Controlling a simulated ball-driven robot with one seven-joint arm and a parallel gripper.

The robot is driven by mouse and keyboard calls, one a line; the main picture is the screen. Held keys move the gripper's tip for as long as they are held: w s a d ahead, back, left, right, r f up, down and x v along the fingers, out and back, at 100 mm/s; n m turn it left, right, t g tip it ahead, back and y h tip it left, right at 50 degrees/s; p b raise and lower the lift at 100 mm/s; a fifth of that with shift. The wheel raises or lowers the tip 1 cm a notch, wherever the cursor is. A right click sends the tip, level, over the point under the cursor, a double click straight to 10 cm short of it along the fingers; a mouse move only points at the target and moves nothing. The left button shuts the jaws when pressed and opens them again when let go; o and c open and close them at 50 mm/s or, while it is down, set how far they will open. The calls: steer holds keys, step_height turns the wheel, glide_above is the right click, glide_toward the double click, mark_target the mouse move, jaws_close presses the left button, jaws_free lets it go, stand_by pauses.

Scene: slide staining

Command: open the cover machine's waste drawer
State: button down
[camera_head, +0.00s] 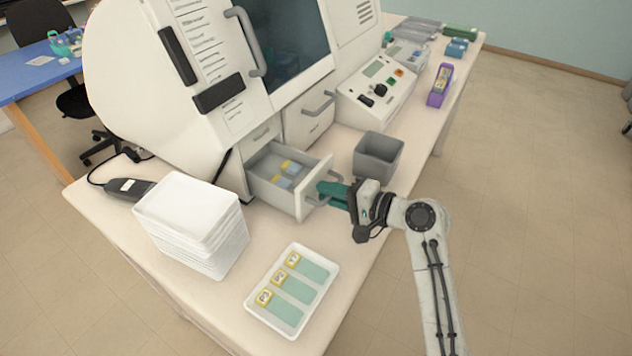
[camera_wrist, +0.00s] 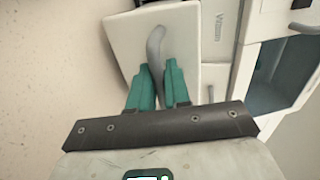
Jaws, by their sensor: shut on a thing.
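The cover machine (camera_head: 180,75) is a large white unit on the bench. Its lower left drawer (camera_head: 297,205) stands pulled out, with a few yellow-and-blue pieces (camera_head: 287,172) lying inside. My gripper (camera_head: 325,192) is at the front of this drawer, with its teal fingers on the curved grey handle (camera_head: 315,202). In the wrist view the handle (camera_wrist: 156,45) runs between the fingertips of my gripper (camera_wrist: 157,75), in front of the white drawer front (camera_wrist: 125,40). A second drawer (camera_head: 312,122) to the right is shut.
A grey open bin (camera_head: 379,155) stands just behind my gripper. A white tray (camera_head: 252,301) with three labelled slides and a stack of white trays (camera_head: 190,225) stand in front. A control panel (camera_head: 375,85) and a purple holder (camera_head: 440,85) are farther back. Bench shows between them.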

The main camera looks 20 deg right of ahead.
steer(key=shift+f+v, duration=0.15)
steer(key=shift+v, duration=0.55)
steer(key=shift+f+v, duration=0.15)
steer(key=shift+v, duration=0.6)
steer(key=c, duration=1.3)
jaws_free()
steer(key=b+v, duration=0.1)
steer(key=v, duration=0.9)
steer(key=shift+s+d+b, duration=0.25)
steer(key=shift+s+b, duration=0.05)
steer(key=shift+s, duration=0.05)
